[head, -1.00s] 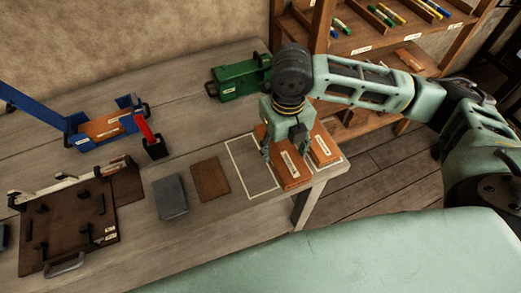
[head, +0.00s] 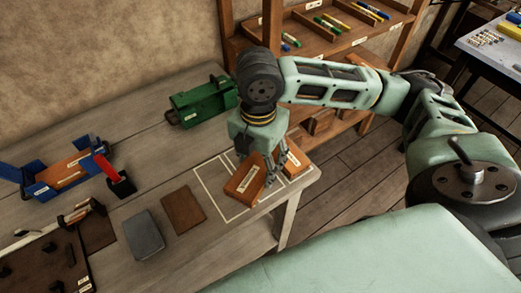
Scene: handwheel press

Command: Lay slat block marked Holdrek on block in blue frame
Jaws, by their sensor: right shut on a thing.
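My right gripper (head: 262,165) is shut on an orange-brown slat block (head: 242,186) with a white label, over the white-outlined area at the table's right end. The label is too small to read. The block looks turned against the outlines, and a small lift off the table is hard to judge. A second labelled orange block (head: 294,161) lies just right of it, partly hidden by the gripper. The blue frame (head: 43,187) stands at the far left with a labelled orange block (head: 66,171) in it. My left gripper is not in view.
A red-handled part (head: 112,176) stands at the blue frame's near right side. A green press-like unit (head: 203,104) sits at the back. A grey block (head: 143,234) and a brown plate (head: 183,210) lie left of the outlines. A dark board (head: 50,262) is at the lower left.

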